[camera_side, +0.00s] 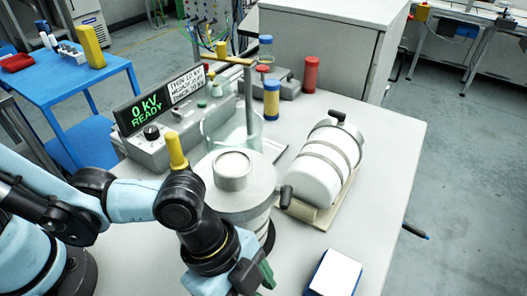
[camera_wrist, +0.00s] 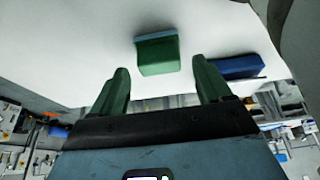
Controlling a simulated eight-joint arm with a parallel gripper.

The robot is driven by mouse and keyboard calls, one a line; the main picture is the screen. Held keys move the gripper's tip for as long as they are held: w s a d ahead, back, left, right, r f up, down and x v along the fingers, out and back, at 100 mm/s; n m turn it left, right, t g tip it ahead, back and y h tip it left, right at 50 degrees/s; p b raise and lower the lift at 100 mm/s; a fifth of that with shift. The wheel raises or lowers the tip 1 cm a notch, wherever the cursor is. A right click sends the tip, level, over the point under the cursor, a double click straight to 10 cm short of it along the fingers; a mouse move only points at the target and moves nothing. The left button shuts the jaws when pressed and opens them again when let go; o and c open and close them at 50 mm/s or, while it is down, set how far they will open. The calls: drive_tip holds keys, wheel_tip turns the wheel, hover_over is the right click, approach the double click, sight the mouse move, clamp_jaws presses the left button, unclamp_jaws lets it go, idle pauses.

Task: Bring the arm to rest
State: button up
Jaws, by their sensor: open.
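My gripper (camera_side: 258,277) is low in the side view, in front of the grey metal cylinder (camera_side: 240,195) and over the front of the white table (camera_side: 385,190). Only part of one green finger shows there. In the wrist view both green fingers of my gripper (camera_wrist: 163,80) are spread wide apart with nothing gripped. A green block with a light blue edge (camera_wrist: 157,55) shows beyond the gap between them, apart from both fingers. The blue block with a white top (camera_side: 335,274) stands right of my gripper at the table's front. A blue object (camera_wrist: 237,67) shows beside the right finger in the wrist view.
A white drum on a cradle (camera_side: 320,170) stands right of the cylinder. A control box with a lit display reading "0 KV READY" (camera_side: 145,112) stands behind my arm. Red and blue-yellow canisters (camera_side: 272,100) stand at the back. The table's right side is clear.

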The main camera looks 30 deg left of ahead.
drive_tip(key=shift+d+f, duration=0.25)
drive_tip(key=shift+f, duration=0.35)
wheel_tip(320, 180, up, 19)
drive_tip(key=shift+f, duration=0.15)
idle(0.6)
drive_tip(key=shift+f, duration=6.7)
drive_tip(key=shift+r, duration=0.1)
drive_tip(key=shift+f, duration=2.65)
drive_tip(key=v, duration=1.1)
drive_tip(key=shift+a+r, duration=0.25)
drive_tip(key=shift+r, duration=0.1)
